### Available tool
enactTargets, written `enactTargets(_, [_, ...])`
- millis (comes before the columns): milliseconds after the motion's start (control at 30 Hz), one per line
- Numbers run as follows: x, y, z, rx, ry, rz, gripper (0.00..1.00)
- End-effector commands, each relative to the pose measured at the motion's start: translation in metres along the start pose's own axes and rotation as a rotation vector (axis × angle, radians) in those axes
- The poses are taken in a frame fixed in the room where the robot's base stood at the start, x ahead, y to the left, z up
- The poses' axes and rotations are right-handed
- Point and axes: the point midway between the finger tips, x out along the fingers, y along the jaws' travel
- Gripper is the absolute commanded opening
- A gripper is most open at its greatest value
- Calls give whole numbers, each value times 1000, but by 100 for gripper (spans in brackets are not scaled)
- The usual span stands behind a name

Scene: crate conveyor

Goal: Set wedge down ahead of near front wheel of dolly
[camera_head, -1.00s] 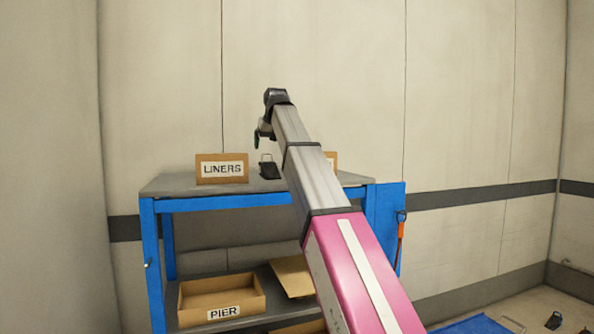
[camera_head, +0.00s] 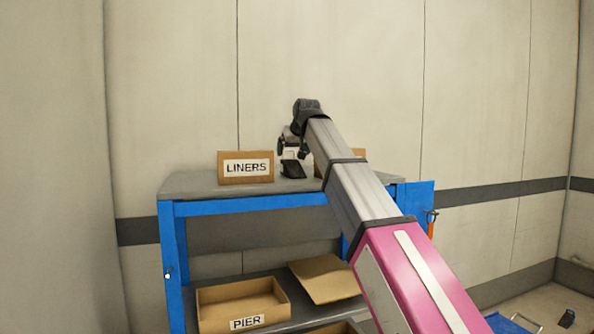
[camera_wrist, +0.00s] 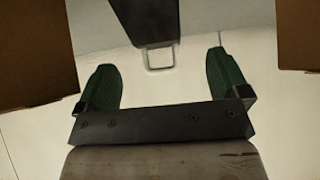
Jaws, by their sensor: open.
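A black wedge (camera_head: 293,170) with a light loop handle sits on the grey top of a blue-framed bench, between two cardboard boxes. In the wrist view the wedge (camera_wrist: 125,18) is at the top, partly out of frame. Its handle (camera_wrist: 160,58) shows between my two green fingers. My gripper (camera_head: 292,148) is just above the wedge in the head view. It is open, with a finger on either side of the handle and a gap on both sides. No dolly wheel can be made out.
The LINERS box (camera_head: 246,168) stands left of the wedge; another box (camera_head: 359,157) is partly behind my arm. A PIER box (camera_head: 243,304) and a tilted cardboard piece (camera_head: 324,279) lie on the lower shelf. A blue flat thing (camera_head: 500,323) is cut off at lower right.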

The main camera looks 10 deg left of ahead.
Motion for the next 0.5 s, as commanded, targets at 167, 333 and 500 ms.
enactTargets(167, [28, 1, -1, 0, -2, 0, 94])
enactTargets(333, [42, 1, 0, 1, -1, 1, 94])
enactTargets(500, [55, 4, -2, 1, -2, 1, 94])
